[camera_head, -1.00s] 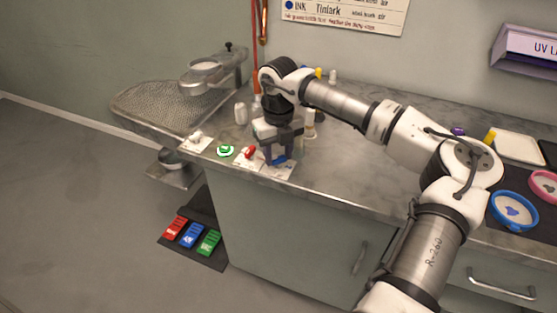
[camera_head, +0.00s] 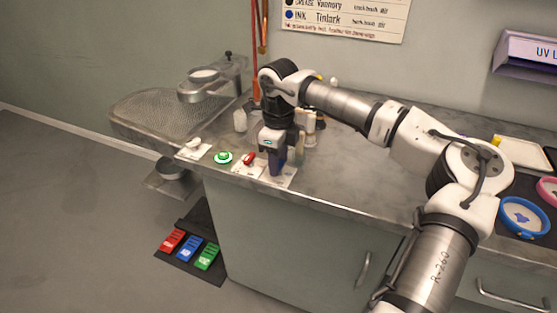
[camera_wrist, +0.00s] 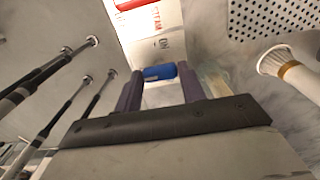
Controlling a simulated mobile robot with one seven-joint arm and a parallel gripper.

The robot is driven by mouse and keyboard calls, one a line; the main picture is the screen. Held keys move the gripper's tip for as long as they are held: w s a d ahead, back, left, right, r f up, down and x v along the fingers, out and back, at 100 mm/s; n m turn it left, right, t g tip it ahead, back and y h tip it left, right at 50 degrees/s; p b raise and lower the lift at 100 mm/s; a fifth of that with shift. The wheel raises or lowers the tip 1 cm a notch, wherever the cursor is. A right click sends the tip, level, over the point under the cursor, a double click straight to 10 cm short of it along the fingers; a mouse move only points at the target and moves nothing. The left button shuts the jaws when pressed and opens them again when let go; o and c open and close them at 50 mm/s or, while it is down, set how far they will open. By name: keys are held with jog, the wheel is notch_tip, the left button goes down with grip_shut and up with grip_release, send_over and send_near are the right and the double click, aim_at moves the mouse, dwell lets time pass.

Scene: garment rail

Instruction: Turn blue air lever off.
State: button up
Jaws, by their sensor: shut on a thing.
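The blue air lever (camera_wrist: 158,72) shows in the wrist view as a short blue handle on a white plate (camera_wrist: 155,45) with an "ON" marking. My gripper (camera_wrist: 161,76) has one finger on each side of the blue lever and is shut on it. In the head view my gripper (camera_head: 278,170) points down at the counter's front edge, and its dark fingers hide the lever. The red steam lever (camera_head: 249,159) is just left of my gripper. It also shows at the top edge of the wrist view (camera_wrist: 130,4).
A green button (camera_head: 223,157) and a white lever (camera_head: 193,143) sit further left on the counter. Red, blue and green pedals (camera_head: 190,249) lie on the floor.

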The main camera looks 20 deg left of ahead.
dwell(0.5)
jog(key=o, duration=1)
notch_tip(320, 180, up, 14)
jog(key=shift+f+b, duration=0.1)
jog(key=shift+b, duration=0.55)
